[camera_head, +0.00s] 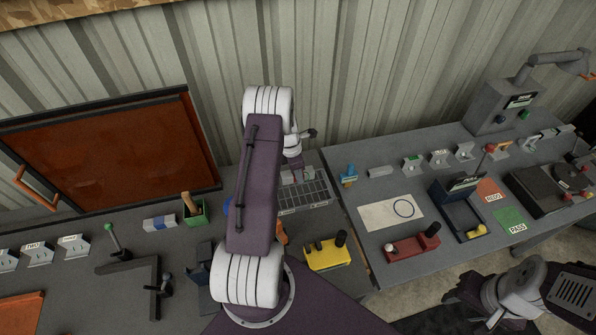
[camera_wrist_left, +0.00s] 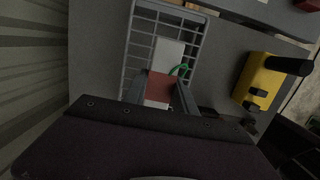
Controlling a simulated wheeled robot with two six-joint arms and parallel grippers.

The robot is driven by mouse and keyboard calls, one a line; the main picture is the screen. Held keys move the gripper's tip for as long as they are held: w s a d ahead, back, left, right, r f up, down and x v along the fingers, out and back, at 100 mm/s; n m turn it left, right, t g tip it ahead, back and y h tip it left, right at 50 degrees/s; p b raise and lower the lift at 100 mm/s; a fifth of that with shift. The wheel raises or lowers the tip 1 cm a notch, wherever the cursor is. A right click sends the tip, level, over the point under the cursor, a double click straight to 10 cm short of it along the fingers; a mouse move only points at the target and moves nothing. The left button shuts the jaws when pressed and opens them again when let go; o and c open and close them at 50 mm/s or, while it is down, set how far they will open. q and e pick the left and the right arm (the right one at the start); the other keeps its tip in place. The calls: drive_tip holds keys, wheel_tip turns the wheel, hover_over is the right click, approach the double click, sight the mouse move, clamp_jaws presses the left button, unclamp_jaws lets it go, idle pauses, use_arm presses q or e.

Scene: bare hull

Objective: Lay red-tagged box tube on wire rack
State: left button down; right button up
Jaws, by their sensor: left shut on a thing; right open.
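My left gripper (camera_wrist_left: 160,90) is shut on the red-tagged box tube (camera_wrist_left: 158,87). The tube shows a red band and a pale end between the fingers in the left wrist view. It is over the wire rack (camera_wrist_left: 138,45); contact with the bars cannot be told. A pale grey piece (camera_wrist_left: 168,54) lies just beyond the red band, with a green ring (camera_wrist_left: 181,70) beside it. The wire rack (camera_head: 308,198) also shows in the head view, partly behind my left arm. My right gripper (camera_head: 468,295) is open at the lower right, dark and hard to make out.
A yellow block with black knobs (camera_head: 327,254) stands in front of the rack. A green bin (camera_head: 197,213) is to the left. A red fixture (camera_head: 412,244) and a white sheet with a circle (camera_head: 390,213) lie on the right bench. The corrugated wall rises behind.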

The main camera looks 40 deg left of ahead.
sight(299, 189)
use_arm(q)
drive_tip(key=shift+s+f+b, duration=0.15)
drive_tip(key=shift+f+b, duration=0.15)
drive_tip(key=shift+f, duration=0.75)
drive_tip(key=f+b, duration=0.2)
drive_tip(key=f, duration=0.1)
drive_tip(key=shift+w+f+b, duration=0.25)
drive_tip(key=shift+f+b, duration=0.05)
drive_tip(key=shift+b, duration=0.1)
drive_tip(key=shift+s+f+b, duration=0.15)
drive_tip(key=shift+f+b, duration=0.2)
drive_tip(key=shift+f, duration=0.1)
drive_tip(key=c, duration=0.9)
unclamp_jaws()
